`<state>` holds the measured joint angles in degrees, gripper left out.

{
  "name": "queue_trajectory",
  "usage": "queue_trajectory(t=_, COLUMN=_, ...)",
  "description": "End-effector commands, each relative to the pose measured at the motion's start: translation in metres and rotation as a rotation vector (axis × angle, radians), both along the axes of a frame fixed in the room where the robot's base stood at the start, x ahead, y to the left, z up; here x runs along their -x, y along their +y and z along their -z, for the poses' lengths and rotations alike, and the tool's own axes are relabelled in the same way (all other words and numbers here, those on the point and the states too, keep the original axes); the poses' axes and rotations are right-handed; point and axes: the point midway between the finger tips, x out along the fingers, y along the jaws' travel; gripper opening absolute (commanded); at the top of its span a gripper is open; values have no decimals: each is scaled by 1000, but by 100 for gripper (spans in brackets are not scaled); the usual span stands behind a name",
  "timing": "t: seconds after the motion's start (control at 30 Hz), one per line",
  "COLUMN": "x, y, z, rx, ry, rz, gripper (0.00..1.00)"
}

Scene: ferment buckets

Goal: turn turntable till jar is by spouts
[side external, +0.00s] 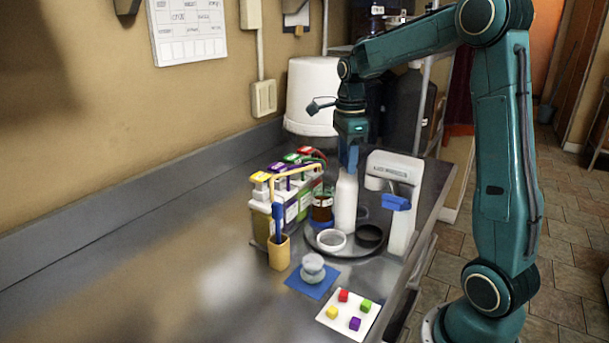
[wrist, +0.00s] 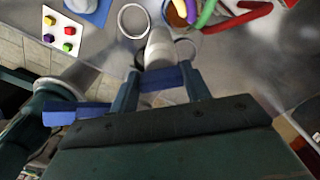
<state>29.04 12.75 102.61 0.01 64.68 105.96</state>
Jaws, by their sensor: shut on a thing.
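The round grey turntable (side external: 333,250) sits on the steel counter. A dark reddish-brown jar (side external: 322,207) stands at its back left, beside the coloured spouts (side external: 300,170); the red spout reaches close above it. The jar partly shows at the top of the wrist view (wrist: 178,14), overlapped by the spouts (wrist: 208,12). A white bottle (side external: 346,205) stands upright on the turntable, right of the jar. My gripper (side external: 347,165) points down at the bottle's top and is shut on it. In the wrist view the bottle (wrist: 160,50) lies between the fingers.
A white ring (side external: 331,240) and a dark ring (side external: 370,235) lie on the turntable. A white dispenser with a blue lever (side external: 397,202) stands close on its right. A yellow cup (side external: 279,252), a blue mat (side external: 312,285) and a white card with coloured cubes (side external: 348,314) are in front.

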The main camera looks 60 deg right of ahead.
Motion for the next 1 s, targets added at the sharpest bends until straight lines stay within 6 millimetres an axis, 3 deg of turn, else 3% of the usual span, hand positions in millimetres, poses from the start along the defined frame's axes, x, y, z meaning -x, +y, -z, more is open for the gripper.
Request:
queue_trajectory(t=0.3, x=-1, y=-1, z=-2, rx=4, ry=-5, rz=2, gripper=6)
queue_trajectory(t=0.33, x=-1, y=-1, z=-2, rx=4, ry=-5, rz=1, gripper=53)
queue_trajectory(t=0.4, x=0, y=-1, z=-2, rx=3, ry=-4, rz=1, gripper=67)
queue_trajectory(t=0.43, x=0, y=-1, z=-2, rx=2, ry=-4, rz=1, gripper=69)
queue_trajectory(t=0.77, x=0, y=0, z=-1, rx=1, ry=-1, rz=0, gripper=69)
queue_trajectory(t=1.0, x=-1, y=0, z=-15, rx=2, ry=-4, rz=0, gripper=69)
